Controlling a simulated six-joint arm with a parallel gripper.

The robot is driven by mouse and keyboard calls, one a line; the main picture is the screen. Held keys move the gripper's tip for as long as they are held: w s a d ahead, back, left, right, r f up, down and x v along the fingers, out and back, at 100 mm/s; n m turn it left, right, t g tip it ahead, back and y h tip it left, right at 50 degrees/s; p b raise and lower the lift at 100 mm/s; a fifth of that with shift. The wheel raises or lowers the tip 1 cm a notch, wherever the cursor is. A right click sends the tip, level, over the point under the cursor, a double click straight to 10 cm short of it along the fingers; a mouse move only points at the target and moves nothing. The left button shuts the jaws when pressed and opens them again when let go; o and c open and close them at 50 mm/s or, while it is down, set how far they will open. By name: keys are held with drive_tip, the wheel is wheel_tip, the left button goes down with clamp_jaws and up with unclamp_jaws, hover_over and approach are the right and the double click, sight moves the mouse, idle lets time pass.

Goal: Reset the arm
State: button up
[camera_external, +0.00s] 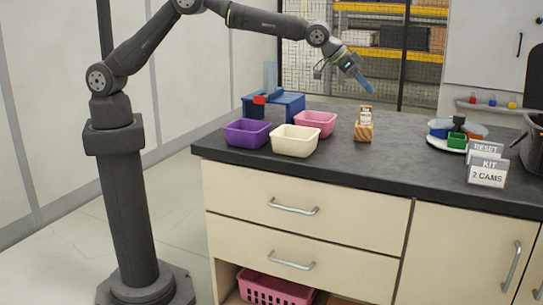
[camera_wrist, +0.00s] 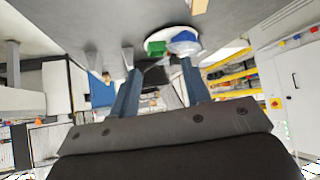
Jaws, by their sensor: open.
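My gripper (camera_external: 366,84) is raised in the air above the back of the dark counter (camera_external: 400,165), with its blue fingers pointing down to the right. It touches nothing. In the wrist view the two blue fingers of my gripper (camera_wrist: 160,80) stand apart with nothing held between them. The arm is stretched out from its column at the left, over the counter.
Purple (camera_external: 247,132), cream (camera_external: 295,140) and pink (camera_external: 315,122) bins stand at the counter's left, near a blue box (camera_external: 288,105). A wooden block (camera_external: 364,131) stands mid-counter. A green container (camera_external: 457,140) and signs (camera_external: 487,172) are at the right. The front middle is clear.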

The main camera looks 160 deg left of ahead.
drive_tip(key=s+a+f, duration=0.2)
drive_tip(key=a+f, duration=0.1)
drive_tip(key=f, duration=0.1)
drive_tip(key=shift+s+a+f, duration=0.15)
drive_tip(key=shift+a+f, duration=0.1)
drive_tip(key=shift+f, duration=0.15)
idle(0.9)
